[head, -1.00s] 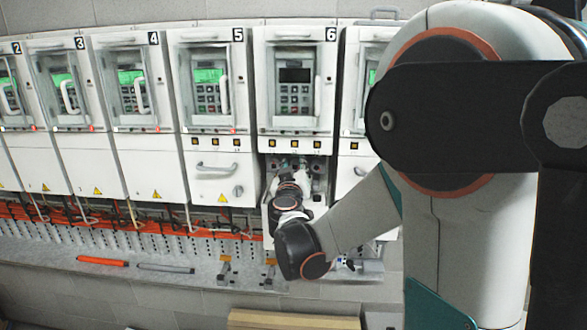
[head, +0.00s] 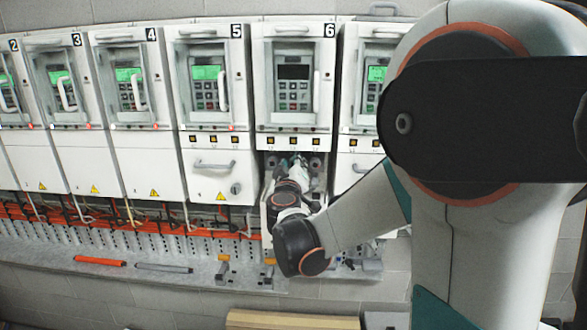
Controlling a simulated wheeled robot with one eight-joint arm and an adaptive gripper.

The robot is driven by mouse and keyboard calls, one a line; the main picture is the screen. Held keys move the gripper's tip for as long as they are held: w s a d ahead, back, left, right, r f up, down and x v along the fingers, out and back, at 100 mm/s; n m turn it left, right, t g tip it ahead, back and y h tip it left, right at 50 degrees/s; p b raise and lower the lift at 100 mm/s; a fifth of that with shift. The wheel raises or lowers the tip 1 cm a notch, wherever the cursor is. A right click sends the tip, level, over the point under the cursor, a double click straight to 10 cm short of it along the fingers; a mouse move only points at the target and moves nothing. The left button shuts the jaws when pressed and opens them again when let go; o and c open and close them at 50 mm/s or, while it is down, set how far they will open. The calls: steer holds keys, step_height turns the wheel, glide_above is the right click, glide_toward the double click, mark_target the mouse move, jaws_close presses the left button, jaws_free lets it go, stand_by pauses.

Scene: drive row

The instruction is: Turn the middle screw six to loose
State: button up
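Drive unit six (head: 296,85) has a dark display, and its lower compartment is open, without the front cover that unit five has. The arm reaches into this opening, and my gripper (head: 292,162) is at the terminal area under the unit. The fingers are small and partly hidden by my wrist, so I cannot tell whether they are open or shut. Round dark terminals show beside the gripper, one on the right (head: 315,163). The middle screw itself is hidden behind the gripper, and I cannot tell whether the gripper touches it.
Drive five (head: 208,85) stands left with a lit green display and closed lower cover (head: 212,175). Below runs a grey ledge (head: 200,272) with an orange tool (head: 100,261) and a grey tool (head: 164,268). A wooden plank (head: 290,320) lies at the bottom. My upper arm blocks the right side.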

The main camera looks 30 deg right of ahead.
steer(key=n+b, duration=0.2)
steer(key=n, duration=1.1)
steer(key=shift+b, duration=0.4)
steer(key=shift+c, duration=0.4)
steer(key=o, duration=0.8)
steer(key=shift+s+a, duration=0.1)
steer(key=v, duration=1.2)
